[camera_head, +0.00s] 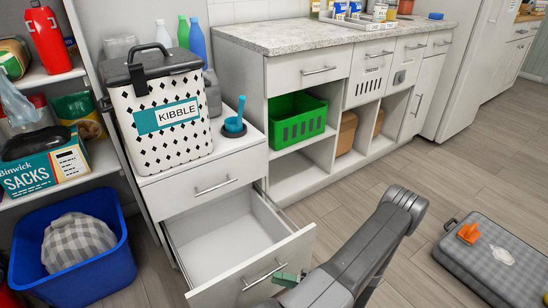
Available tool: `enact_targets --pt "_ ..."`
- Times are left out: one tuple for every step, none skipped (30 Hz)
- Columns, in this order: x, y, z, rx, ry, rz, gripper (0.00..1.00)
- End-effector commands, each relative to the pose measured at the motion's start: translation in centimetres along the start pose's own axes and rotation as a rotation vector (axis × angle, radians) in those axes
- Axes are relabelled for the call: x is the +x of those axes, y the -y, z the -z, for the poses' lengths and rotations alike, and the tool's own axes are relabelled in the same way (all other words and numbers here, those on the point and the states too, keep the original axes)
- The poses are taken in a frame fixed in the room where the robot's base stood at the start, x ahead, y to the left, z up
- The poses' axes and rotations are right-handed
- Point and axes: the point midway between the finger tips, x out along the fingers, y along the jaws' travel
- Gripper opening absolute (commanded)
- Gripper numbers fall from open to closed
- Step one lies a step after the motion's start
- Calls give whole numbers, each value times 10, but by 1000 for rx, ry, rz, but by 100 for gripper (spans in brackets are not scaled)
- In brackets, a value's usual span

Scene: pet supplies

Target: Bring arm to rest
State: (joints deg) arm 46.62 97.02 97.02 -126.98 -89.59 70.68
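My dark grey arm (362,248) rises from the bottom edge, bent at an elbow near the picture's middle right. Its lower part is cut off by the frame. A small green piece (288,279) shows beside a grey rounded part at the bottom, in front of the open drawer's handle. I cannot tell whether it belongs to my gripper. No fingertips can be made out, so I cannot see whether the gripper is open or shut, or holds anything.
An open, empty drawer (222,240) juts out just left of my arm. A kibble bin (170,145) and blue scoop (234,120) in a holder stand on its cabinet. A grey case (500,250) with an orange item lies right. Floor between arm and cabinets is clear.

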Motion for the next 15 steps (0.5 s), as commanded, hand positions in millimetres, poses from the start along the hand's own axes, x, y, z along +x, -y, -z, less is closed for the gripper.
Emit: enact_targets --pt "9 -1 0 2 5 1 32" --pt "13 -1 -1 1 4 1 32" --pt "18 -1 -1 2 4 0 32" --pt "22 -1 0 1 4 0 32" --pt "25 -1 0 1 3 0 32" --pt "29 -1 0 1 3 1 32" --pt "32 0 0 0 3 1 32" --pt "34 -1 0 0 2 0 32" --pt "37 -1 0 0 2 0 32" --pt "39 0 0 0 2 0 32" --pt "41 0 0 1 2 0 32" --pt "42 0 0 0 1 0 32" --pt "43 0 0 0 1 0 32" --pt "44 0 0 0 1 0 32" --pt "45 0 0 0 0 0 32"
